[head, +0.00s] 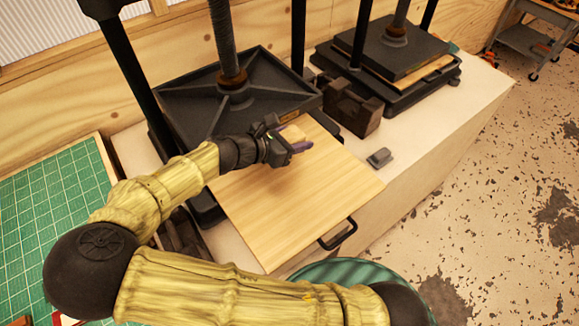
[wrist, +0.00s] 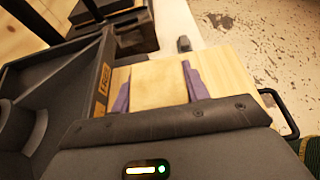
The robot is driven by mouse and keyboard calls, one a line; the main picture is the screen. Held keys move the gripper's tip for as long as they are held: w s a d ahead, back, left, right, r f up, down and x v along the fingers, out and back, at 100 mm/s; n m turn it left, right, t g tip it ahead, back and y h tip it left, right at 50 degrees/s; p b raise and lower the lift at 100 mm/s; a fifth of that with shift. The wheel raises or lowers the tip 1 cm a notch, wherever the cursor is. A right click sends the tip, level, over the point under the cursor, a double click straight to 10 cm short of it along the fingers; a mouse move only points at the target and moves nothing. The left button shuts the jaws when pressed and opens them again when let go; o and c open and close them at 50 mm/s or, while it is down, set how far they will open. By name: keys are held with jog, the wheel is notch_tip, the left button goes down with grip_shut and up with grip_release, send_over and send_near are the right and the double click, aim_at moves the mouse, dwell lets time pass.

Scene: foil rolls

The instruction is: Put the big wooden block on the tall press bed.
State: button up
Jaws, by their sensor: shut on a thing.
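My gripper (head: 291,140), with purple fingers that also show in the wrist view (wrist: 159,90), is shut on a pale wooden block (wrist: 158,80). The block shows small at the fingers in the head view (head: 291,132). It is over the back right part of a light wooden board (head: 295,205) that juts out from under the dark platen (head: 215,100) of the left press. Whether the block touches the board cannot be told. The board has a black handle (head: 338,236) at its front. The left press's bed is largely hidden by the board and my arm.
A second press (head: 390,55) stands at the back right, with a dark notched block (head: 350,108) between the presses. A small grey piece (head: 380,158) lies on the bench (head: 440,125) right of the board. A green cutting mat (head: 50,205) is at left.

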jog(key=shift+s, duration=0.15)
send_over(295, 174)
notch_tip(295, 174, down, 6)
jog(key=shift+a+r+p, duration=0.1)
jog(key=shift+r+p, duration=0.05)
jog(key=shift+p, duration=0.3)
jog(key=shift+f, duration=0.45)
jog(key=shift+f+p, duration=0.35)
jog(key=shift+f, duration=1.3)
jog(key=shift+f, duration=0.1)
jog(key=o, duration=1)
